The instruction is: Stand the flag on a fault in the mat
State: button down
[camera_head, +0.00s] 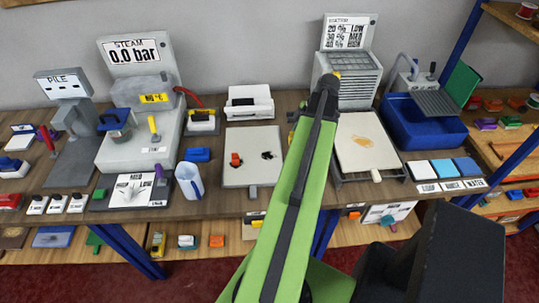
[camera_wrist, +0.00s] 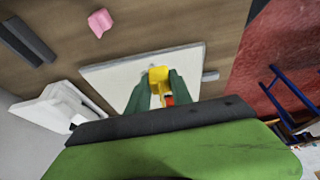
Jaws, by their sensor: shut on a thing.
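My gripper (camera_wrist: 158,88) is shut on a yellow piece, the flag (camera_wrist: 158,75), between its green fingers. In the head view the flag is a small yellow tip (camera_head: 336,75) at the arm's end.
A second pale board (camera_head: 358,163) with an orange stain lies right of my arm. A blue basin (camera_head: 425,125) is at right. A pink block (camera_wrist: 99,22) lies on bare bench.

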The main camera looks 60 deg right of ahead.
jog(key=b, duration=0.4)
send_near(267, 156)
jog(key=shift+w+a+f, duration=0.55)
jog(key=shift+a+f, duration=0.15)
jog(key=shift+w+a, duration=0.1)
jog(key=shift+w, duration=0.35)
notch_tip(267, 156, down, 4)
jog(key=b, duration=0.4)
jog(key=shift+f+b, duration=0.25)
jog(key=shift+b, duration=0.1)
jog(key=c, duration=1.1)
grip_release()
jog(key=shift+r, duration=0.1)
jog(key=shift+c, duration=0.2)
jog(key=shift+r, duration=0.1)
jog(key=shift+s+r+p, duration=0.1)
jog(key=shift+r+p, duration=0.1)
jog(key=shift+p, duration=0.2)
jog(key=p+v, duration=1)
jog(key=v, duration=0.1)
jog(key=shift+r+p, duration=0.4)
